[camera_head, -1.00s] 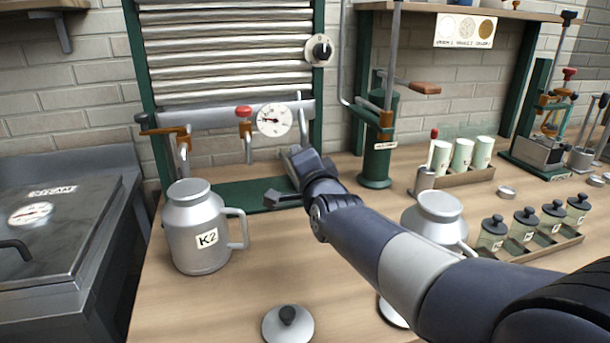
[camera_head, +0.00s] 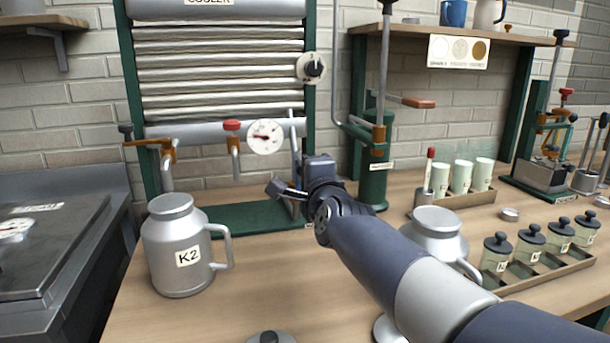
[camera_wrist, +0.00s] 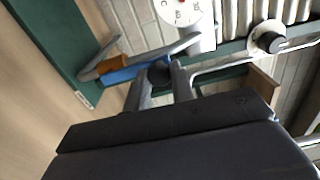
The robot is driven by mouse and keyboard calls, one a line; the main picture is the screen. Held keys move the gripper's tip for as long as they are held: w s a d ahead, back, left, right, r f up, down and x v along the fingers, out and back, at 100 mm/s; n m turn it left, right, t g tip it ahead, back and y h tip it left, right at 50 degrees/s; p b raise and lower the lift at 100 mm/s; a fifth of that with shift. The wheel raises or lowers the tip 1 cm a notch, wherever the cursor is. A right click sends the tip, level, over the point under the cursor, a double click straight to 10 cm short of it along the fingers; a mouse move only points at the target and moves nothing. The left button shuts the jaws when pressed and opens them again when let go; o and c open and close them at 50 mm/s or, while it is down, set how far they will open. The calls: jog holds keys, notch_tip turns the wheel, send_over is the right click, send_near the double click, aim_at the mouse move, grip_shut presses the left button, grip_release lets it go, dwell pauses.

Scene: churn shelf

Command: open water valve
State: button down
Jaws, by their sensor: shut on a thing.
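The water valve shows in the wrist view as an orange-brown body with a blue lever (camera_wrist: 128,75) that ends in a black knob (camera_wrist: 159,73). My gripper (camera_wrist: 161,82) is shut on this knob, one finger on each side. In the head view my gripper (camera_head: 284,189) is in front of the cooler's lower pipe, above the green base. There the blue lever cannot be made out. The cooler (camera_head: 220,75) has ribbed metal tubes in a green frame. A round dial gauge (camera_head: 265,137) is above and left of my gripper.
A metal K2 can (camera_head: 175,250) stands to the left. A second can (camera_head: 437,232) is close to my arm on the right. Jars in a tray (camera_head: 540,270) are farther right. A red-topped tap (camera_head: 233,135) and a black-knobbed lever (camera_head: 140,140) are at left.

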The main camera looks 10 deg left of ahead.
jog(key=c, duration=1.2)
grip_release()
jog(key=shift+d, duration=0.1)
jog(key=p+v, duration=0.1)
jog(key=v, duration=0.9)
jog(key=shift+s, duration=0.35)
jog(key=shift+w, duration=0.1)
jog(key=x, duration=1)
jog(key=shift+w+b, duration=0.3)
jog(key=shift+b, duration=0.1)
jog(key=shift+s, duration=0.1)
